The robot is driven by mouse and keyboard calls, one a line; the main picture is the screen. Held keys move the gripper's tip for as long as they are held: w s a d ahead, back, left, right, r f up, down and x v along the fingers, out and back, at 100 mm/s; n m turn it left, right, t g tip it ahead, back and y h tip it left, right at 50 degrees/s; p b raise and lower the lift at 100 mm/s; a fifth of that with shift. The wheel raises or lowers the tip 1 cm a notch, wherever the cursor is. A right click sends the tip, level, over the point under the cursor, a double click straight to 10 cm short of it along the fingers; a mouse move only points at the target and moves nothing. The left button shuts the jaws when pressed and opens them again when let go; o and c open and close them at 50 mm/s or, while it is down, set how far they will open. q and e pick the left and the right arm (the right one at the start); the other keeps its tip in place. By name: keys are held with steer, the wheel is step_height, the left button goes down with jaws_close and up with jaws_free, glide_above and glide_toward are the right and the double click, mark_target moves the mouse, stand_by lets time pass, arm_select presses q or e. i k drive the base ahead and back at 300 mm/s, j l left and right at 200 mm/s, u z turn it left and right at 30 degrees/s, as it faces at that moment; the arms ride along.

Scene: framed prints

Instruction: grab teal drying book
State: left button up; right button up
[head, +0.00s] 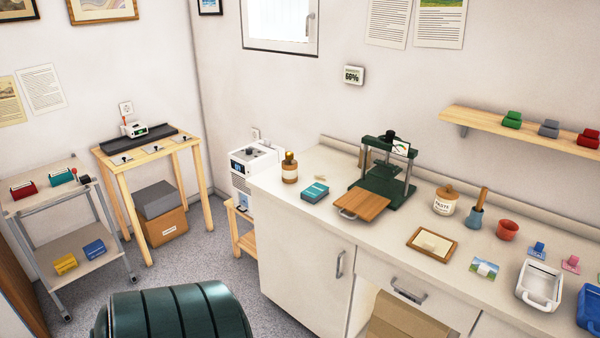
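A small teal book-like block (315,192) with pale lettering lies flat on the white counter (335,210), between a brown bottle and a dark green press. Another teal item (62,177) with a white label lies on the top shelf of the grey cart at the left. I cannot tell from its print which one is named the drying book. Neither of my grippers shows in the head view, and nothing is seen touching either teal item.
The brown bottle (290,167) stands left of the counter's teal block. The green press (382,185) with a wooden board (362,206) stands to its right. A dark red item (24,189) shares the cart's (88,205) top shelf. A dark green ribbed form (170,312) fills the bottom foreground.

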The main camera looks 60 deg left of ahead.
mark_target(314, 192)
steer(key=i+u, duration=0.15)
steer(key=u, duration=1.25)
steer(key=i+l+u, duration=0.15)
steer(key=u, duration=0.2)
steer(key=l+u, duration=0.35)
steer(key=i+l+u, duration=0.15)
steer(key=l+u, duration=0.2)
steer(key=i+l+u, duration=0.2)
steer(key=l, duration=0.9)
steer(key=k+j, duration=0.05)
steer(key=k, duration=0.05)
